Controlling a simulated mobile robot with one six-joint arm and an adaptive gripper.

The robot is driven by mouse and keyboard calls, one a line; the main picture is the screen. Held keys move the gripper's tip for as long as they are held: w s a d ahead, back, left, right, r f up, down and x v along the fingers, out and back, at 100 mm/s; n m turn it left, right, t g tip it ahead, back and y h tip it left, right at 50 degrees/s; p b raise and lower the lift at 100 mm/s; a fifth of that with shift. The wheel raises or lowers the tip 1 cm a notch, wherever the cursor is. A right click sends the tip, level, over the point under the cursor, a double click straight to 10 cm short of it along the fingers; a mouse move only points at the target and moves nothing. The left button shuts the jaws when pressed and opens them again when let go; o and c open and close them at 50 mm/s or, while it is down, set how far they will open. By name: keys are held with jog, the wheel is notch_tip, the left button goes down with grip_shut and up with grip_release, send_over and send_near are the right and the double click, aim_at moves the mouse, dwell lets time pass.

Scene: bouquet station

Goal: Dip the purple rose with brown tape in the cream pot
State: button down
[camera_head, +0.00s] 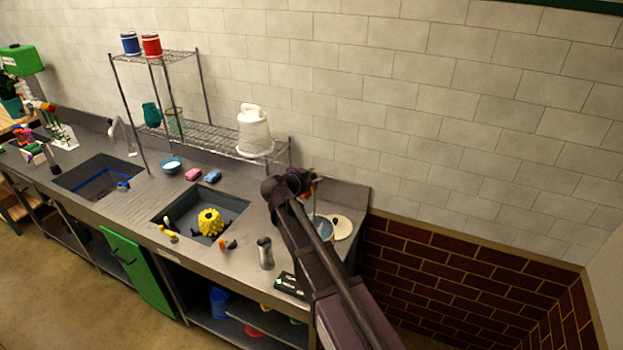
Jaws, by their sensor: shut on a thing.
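My gripper (303,183) is at the end of my dark arm, above the right end of the counter. It is shut on a thin flower stem (314,201) that hangs down beside it. The bloom and tape are too small and too covered to make out clearly; a dark purple patch shows at the gripper. A round cream shape (343,228) lies on the counter below and right of the gripper. I cannot tell whether it is the cream pot or a flat disc. A blue pot (324,229) stands just left of it, partly behind my arm.
Two sinks are set in the grey counter (140,203); the right one holds a yellow ribbed thing (209,222). A wire shelf (215,140) carries a white container (254,130). A grey bottle (265,253) and a black box (290,285) stand near my arm. Flowers (46,112) are far left.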

jog(key=shift+s+a+f, duration=0.15)
jog(key=shift+a+f, duration=0.05)
jog(key=shift+a, duration=0.05)
notch_tip(320, 180, down, 13)
jog(key=b, duration=1.3)
dwell(0.5)
jog(key=shift+a+f+b, duration=0.1)
jog(key=shift+b, duration=0.2)
dwell(4.6)
